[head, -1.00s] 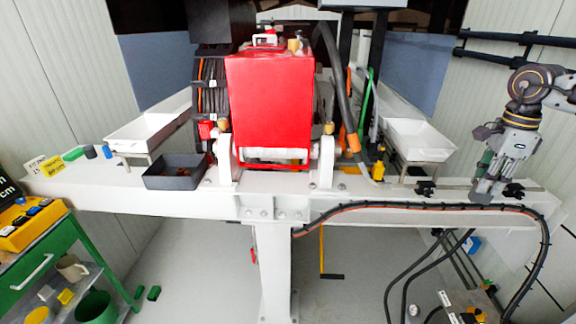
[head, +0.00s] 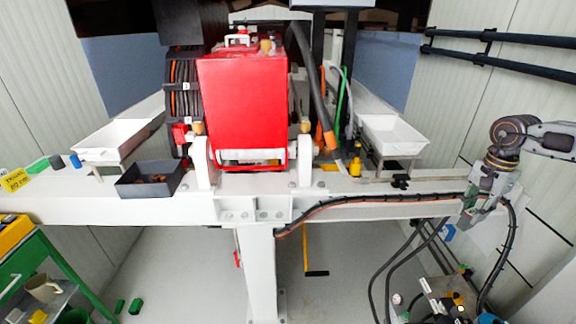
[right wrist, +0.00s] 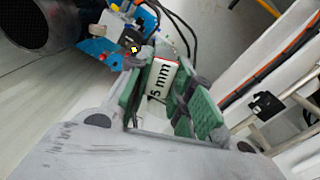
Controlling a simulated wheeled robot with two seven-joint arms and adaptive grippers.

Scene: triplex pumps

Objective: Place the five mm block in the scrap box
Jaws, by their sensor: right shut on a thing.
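The five mm block (right wrist: 163,80) is white with a red edge and reads "5 mm" in the right wrist view. My right gripper (right wrist: 168,98) is shut on it, between green finger pads. In the head view my right gripper (head: 473,208) is at the right end of the white beam, by its front edge; the block cannot be made out there. A dark grey open box (head: 130,188) with brown pieces inside stands on the beam at left; I cannot tell whether it is the scrap box. My left gripper is not in view.
The red pump housing (head: 242,110) stands mid-beam. White trays stand at back left (head: 95,150) and back right (head: 402,145). A black clip (head: 400,181) sits on the beam. A black cable (head: 380,200) runs along its front. A green cart (head: 62,262) is at lower left.

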